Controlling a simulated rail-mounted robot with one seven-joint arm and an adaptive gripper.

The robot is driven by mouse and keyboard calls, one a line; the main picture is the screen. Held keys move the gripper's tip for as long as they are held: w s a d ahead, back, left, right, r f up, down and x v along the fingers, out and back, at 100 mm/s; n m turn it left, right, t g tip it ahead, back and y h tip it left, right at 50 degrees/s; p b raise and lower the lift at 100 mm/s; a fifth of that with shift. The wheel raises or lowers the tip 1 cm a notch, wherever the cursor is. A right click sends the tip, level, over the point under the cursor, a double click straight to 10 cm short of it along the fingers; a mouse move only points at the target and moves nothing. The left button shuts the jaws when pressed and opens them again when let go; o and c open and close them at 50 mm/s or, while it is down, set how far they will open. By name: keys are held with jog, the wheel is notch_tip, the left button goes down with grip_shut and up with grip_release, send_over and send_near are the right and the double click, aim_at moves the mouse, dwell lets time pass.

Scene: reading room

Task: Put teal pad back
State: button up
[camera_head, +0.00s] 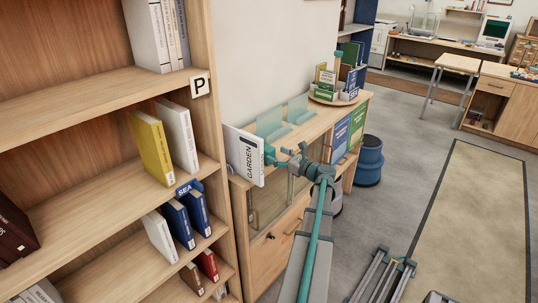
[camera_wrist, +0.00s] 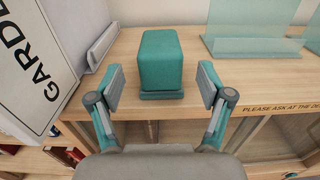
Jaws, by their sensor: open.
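A teal block-shaped pad (camera_wrist: 160,62) stands on the wooden cabinet top, on a thin teal base. In the head view a teal part of it (camera_head: 269,154) shows beside the white GARDEN book. My gripper (camera_wrist: 162,86) is open, with one finger on each side of the pad's lower front and visible gaps to both sides. In the head view my gripper (camera_head: 284,157) reaches left over the cabinet, and my arm hides part of the cabinet front.
The white GARDEN book (camera_head: 245,156) stands close at the left, with a grey holder (camera_wrist: 102,44) beside it. Clear teal-tinted panels (camera_head: 272,124) stand behind. A round tray (camera_head: 333,98) holds books farther along. A bookshelf (camera_head: 200,120) rises at the left.

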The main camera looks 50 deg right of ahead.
jog(key=s+b, duration=0.1)
jog(key=s, duration=0.4)
jog(key=shift+s+a, duration=0.15)
jog(key=shift+a, duration=0.05)
